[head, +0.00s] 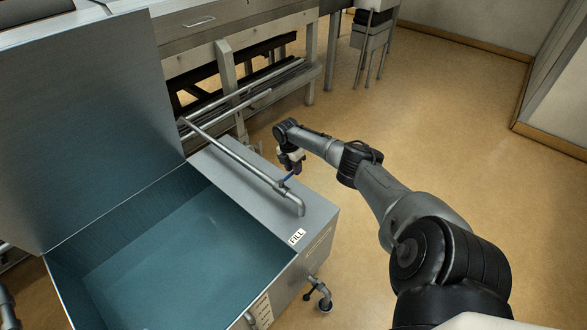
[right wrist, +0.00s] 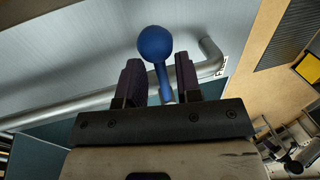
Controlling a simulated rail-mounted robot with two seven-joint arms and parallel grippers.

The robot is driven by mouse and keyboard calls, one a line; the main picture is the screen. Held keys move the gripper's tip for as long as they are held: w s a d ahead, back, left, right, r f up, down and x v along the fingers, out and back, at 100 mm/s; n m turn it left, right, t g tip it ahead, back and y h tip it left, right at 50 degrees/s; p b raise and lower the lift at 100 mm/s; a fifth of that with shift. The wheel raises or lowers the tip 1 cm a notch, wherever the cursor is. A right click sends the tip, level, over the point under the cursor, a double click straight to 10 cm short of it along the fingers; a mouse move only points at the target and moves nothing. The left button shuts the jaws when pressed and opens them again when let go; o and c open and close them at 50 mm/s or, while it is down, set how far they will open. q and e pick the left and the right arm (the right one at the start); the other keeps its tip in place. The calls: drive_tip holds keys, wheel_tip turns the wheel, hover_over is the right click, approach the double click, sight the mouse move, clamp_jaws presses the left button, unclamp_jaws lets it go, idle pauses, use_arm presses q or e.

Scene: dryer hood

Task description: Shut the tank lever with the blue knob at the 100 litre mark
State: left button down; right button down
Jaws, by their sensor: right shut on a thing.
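The open tank (head: 268,200) holds bluish water (head: 165,255) in the head view. A grey fill pipe (head: 240,160) runs along its right ledge and bends down at the near end. The lever with the blue knob is on this pipe; its blue stem (head: 288,177) shows beside my right gripper (head: 294,166). In the right wrist view the round blue knob (right wrist: 155,43) stands beyond the fingertips. My right gripper (right wrist: 160,83) is shut on the lever, its stem between the dark pads. A small scale strip (head: 262,310) is on the tank's near side, its marks unreadable. My left gripper is not in view.
A FILL label (head: 297,236) sits on the ledge near the pipe's end. A raised metal lid (head: 80,120) stands at the left. A drain tap (head: 318,293) juts from the tank's right side. The floor (head: 450,130) to the right is clear.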

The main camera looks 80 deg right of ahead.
drive_tip(key=c, duration=1.2)
unclamp_jaws()
drive_tip(key=shift+o, duration=0.2)
drive_tip(key=shift+w, duration=0.1)
wheel_tip(320, 180, up, 14)
drive_tip(key=w+d+p, duration=0.1)
drive_tip(key=w+p, duration=0.1)
drive_tip(key=p, duration=0.1)
drive_tip(key=shift+w+f+p, duration=0.2)
drive_tip(key=shift+p, duration=0.1)
drive_tip(key=shift+d, duration=0.15)
